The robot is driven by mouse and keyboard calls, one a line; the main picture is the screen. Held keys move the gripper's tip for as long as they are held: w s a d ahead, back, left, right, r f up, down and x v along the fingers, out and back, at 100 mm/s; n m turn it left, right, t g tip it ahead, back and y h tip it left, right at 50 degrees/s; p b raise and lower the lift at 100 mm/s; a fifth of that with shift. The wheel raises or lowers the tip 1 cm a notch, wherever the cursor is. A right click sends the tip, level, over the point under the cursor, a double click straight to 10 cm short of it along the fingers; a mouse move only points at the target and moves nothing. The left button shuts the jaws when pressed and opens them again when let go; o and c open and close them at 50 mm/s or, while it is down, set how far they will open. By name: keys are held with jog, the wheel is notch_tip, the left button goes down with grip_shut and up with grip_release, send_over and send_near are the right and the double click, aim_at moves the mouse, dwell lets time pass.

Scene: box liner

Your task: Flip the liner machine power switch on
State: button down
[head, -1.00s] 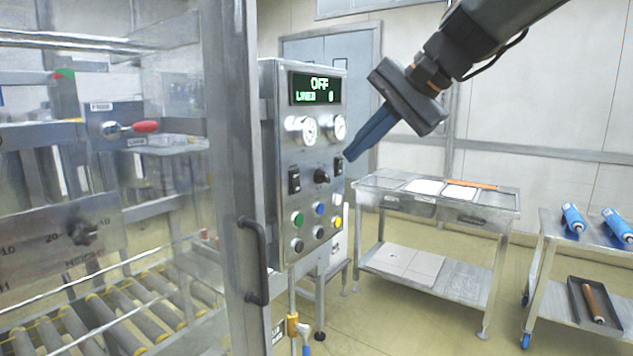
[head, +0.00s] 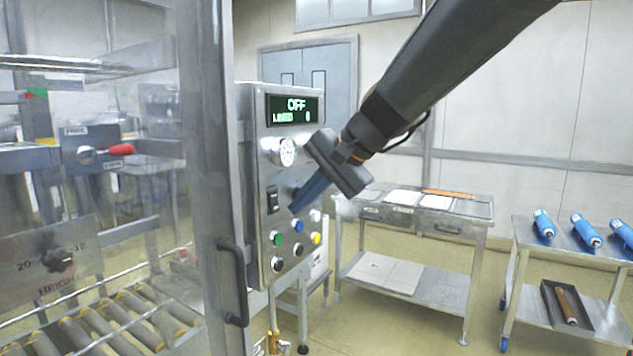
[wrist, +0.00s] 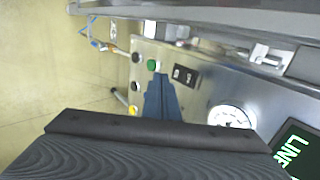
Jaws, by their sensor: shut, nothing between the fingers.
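The liner machine's control panel (head: 258,150) stands left of centre in the head view, and its green display (head: 294,109) reads OFF. A black rocker switch (head: 272,199) is on the panel's left side; it also shows in the wrist view (wrist: 185,74). I cannot read its position. My gripper (head: 294,209) is shut and empty, its blue fingers (wrist: 160,95) pointing at the panel just right of this switch and above the buttons. I cannot tell whether they touch the panel. The gripper hides the panel's right side, including a second switch and the right gauge.
Coloured buttons (head: 298,249) sit below the fingers, and a gauge (head: 287,152) above. A glass guard door with a handle (head: 235,282) stands left of the panel. A metal table (head: 462,207) and a cart (head: 515,265) stand right. Floor between them is open.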

aim_at(276, 205)
jog(key=w+a, duration=0.1)
jog(key=w+a+p, duration=0.1)
jog(key=shift+a, duration=0.4)
jog(key=shift+w+a+f, duration=0.1)
jog(key=shift+a+f, duration=0.05)
jog(key=shift+f, duration=0.05)
jog(key=shift+r, duration=0.15)
jog(key=shift+r+p, duration=0.5)
jog(key=shift+r, duration=0.25)
